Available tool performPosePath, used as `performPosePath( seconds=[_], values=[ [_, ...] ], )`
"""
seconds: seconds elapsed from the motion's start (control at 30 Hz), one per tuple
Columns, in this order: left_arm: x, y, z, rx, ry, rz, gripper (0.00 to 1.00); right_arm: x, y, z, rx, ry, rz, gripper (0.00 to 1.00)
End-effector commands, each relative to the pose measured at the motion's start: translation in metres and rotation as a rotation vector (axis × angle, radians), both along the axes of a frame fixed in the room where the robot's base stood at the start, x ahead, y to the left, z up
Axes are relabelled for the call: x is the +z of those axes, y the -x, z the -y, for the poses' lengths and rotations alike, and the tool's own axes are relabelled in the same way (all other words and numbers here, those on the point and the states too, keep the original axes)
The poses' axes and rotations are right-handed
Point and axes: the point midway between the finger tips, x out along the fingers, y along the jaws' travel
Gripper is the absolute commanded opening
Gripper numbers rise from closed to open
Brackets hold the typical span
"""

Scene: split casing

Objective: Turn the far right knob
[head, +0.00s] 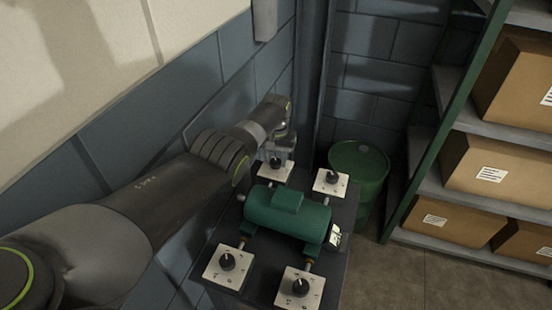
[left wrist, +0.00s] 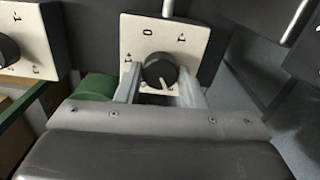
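The far right knob (head: 331,178) is a black dial on a white marked plate, behind the right end of the green motor casing (head: 287,212). My left gripper (head: 277,150) is not at that knob; it is over the far left knob (head: 275,163). In the left wrist view my left gripper's fingers (left wrist: 160,88) stand one on each side of a black knob (left wrist: 158,70) with a pale pointer toward the bottom. The fingers look apart; whether they touch the knob is unclear. My right gripper is not in view.
Two more knobs sit on the near side, a left one (head: 227,261) and a right one (head: 300,287). A green barrel (head: 358,170) stands behind the bench. A shelf with cardboard boxes (head: 502,170) is at the right. The block wall runs close along the left.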

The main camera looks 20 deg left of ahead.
Motion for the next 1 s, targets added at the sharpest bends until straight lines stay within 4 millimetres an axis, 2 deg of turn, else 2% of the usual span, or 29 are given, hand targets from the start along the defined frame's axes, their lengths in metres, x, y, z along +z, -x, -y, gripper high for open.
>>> performPosePath(
  seconds=[0.03,0.13,0.17,0.4,0.53,0.73,1.0],
  values=[
    [0.002,-0.001,0.000,0.000,0.000,0.003,0.42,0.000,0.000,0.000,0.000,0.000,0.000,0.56],
    [0.001,-0.001,0.000,0.000,0.000,0.002,0.55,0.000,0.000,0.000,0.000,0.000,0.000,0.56],
    [0.001,-0.001,0.000,0.000,0.000,0.002,0.56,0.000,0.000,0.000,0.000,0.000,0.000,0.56],
    [0.001,0.000,0.000,-0.001,0.000,0.000,0.56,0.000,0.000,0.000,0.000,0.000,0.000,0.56],
    [0.007,0.000,0.000,-0.002,0.000,0.000,0.56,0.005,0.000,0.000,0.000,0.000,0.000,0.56],
    [0.037,0.000,0.000,-0.001,0.000,0.002,0.56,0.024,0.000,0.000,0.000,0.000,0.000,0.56],
    [0.080,-0.001,0.000,-0.001,0.001,0.004,0.56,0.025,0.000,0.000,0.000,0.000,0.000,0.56]
  ],
)
